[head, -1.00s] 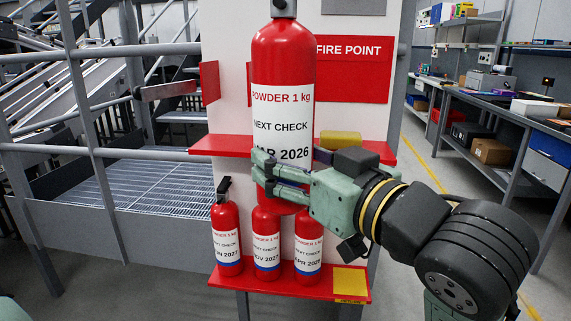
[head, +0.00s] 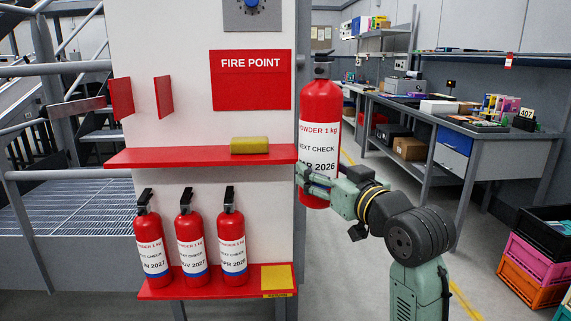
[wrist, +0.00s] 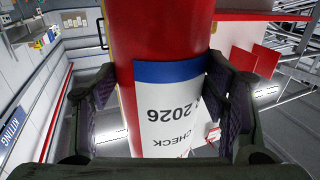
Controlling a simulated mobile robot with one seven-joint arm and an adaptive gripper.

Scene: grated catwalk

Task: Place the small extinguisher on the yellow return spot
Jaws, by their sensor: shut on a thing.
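My gripper (head: 328,183) is shut on a red extinguisher (head: 320,112) labelled "POWDER 1 kg, NEXT CHECK" with 2026 on it. It is upright in the air, to the right of the fire point panel. In the wrist view the extinguisher (wrist: 160,40) fills the middle between the two fingers, its label partly visible. The yellow return spot (head: 278,276) is bare, at the right end of the lower red shelf (head: 215,287). Three smaller-looking extinguishers stand left of it on that shelf: left (head: 152,241), middle (head: 192,239) and right (head: 232,238).
Red brackets (head: 121,97) stick out at left. A workbench (head: 480,140) and stacked crates (head: 535,260) stand at right. The aisle floor between is clear.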

